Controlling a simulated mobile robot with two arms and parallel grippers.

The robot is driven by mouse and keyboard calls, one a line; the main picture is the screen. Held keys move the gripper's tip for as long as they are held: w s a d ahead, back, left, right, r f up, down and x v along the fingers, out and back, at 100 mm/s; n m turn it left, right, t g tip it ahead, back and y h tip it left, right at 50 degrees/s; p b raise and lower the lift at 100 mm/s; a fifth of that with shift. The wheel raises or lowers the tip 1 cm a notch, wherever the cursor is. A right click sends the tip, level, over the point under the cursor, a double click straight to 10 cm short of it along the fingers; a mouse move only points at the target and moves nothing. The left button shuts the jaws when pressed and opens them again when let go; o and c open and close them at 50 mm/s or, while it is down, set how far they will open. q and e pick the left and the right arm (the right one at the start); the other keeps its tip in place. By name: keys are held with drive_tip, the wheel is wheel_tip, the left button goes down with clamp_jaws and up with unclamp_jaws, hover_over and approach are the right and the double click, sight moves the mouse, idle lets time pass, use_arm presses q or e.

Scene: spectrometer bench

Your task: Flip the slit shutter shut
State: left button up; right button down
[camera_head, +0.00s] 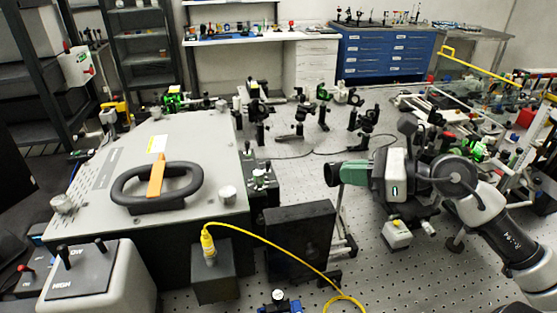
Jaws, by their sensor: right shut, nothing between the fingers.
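A large grey housing (105,180) fills the left of the head view. On its top an orange flap or lever (156,176) lies across a black oval ring (188,198). I cannot tell for sure whether this orange piece is the slit shutter, or whether it is open or shut. My right gripper (332,174) comes in from the right, above the perforated bench. It is shut and empty, pointing left, well to the right of the ring and apart from it. Its fingertips are small and dark. My left gripper is not in view.
A black box (300,242) stands right of the housing, with a yellow cable (262,238) curving past it from a dark block (212,272). Several dark optics mounts (297,122) stand behind. A grey control box (100,284) is at front left. Bare bench (375,275) shows at front right.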

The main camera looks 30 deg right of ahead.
drive_tip(key=p, duration=0.6)
approach(268, 167)
drive_tip(key=x, duration=0.7)
drive_tip(key=shift+w+d, duration=0.15)
drive_tip(key=shift+d, duration=0.1)
drive_tip(key=shift+r+p, duration=0.1)
drive_tip(key=shift+p, duration=0.35)
drive_tip(key=shift+w+r+m+g+p, duration=0.1)
drive_tip(key=shift+w+m+g+p, duration=0.05)
drive_tip(key=shift+m+g+p, duration=0.2)
